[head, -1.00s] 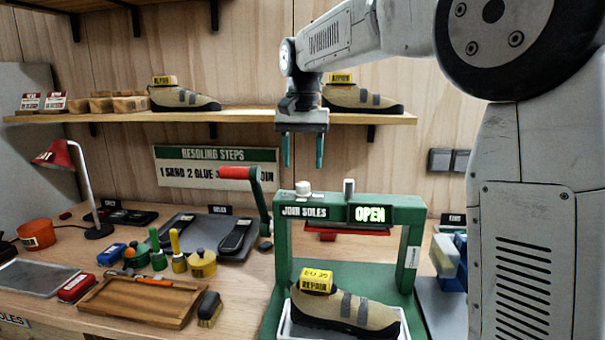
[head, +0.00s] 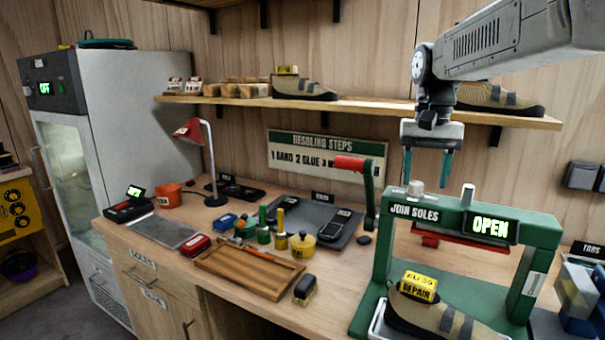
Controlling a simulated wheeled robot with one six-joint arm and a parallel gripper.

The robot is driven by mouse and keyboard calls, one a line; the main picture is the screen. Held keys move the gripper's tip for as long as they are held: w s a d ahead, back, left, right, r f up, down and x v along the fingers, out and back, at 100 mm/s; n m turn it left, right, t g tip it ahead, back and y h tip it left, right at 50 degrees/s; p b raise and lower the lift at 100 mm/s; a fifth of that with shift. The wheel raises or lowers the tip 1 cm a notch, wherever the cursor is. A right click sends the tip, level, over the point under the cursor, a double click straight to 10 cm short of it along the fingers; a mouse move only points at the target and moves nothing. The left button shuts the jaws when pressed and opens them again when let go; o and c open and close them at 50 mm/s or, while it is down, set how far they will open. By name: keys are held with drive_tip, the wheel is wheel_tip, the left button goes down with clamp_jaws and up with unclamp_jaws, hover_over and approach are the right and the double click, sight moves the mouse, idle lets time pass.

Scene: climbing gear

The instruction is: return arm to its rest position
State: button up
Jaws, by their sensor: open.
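My gripper (head: 427,169) hangs open and empty, fingers pointing down, in front of the wall shelf and above the green press (head: 540,232). Its two teal fingertips are apart with nothing between them. My arm reaches in from the upper right of the head view. The press has a "JOIN SOLES" label and a lit "OPEN" display. A tan shoe (head: 440,318) with a yellow repair tag sits in a white tray under the press, cut off by the lower edge of the view.
The shelf (head: 370,106) holds shoes behind my gripper. A red-handled lever (head: 368,190) stands at the press's left. The bench carries a wooden tray (head: 250,268), several pots, a brush (head: 305,290) and a red lamp (head: 188,130). A grey cabinet (head: 150,95) stands at left.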

drive_tip(key=s+f+n, duration=0.1)
drive_tip(key=s+f, duration=0.2)
drive_tip(key=s, duration=0.7)
drive_tip(key=s+f+n+t, duration=0.1)
drive_tip(key=s+f, duration=0.3)
drive_tip(key=s, duration=0.6)
drive_tip(key=s+f+n, duration=0.1)
drive_tip(key=s+f, duration=0.2)
drive_tip(key=s, duration=0.8)
drive_tip(key=shift+f+n+t, duration=0.3)
drive_tip(key=shift+n+t, duration=0.1)
drive_tip(key=shift+a, duration=0.1)
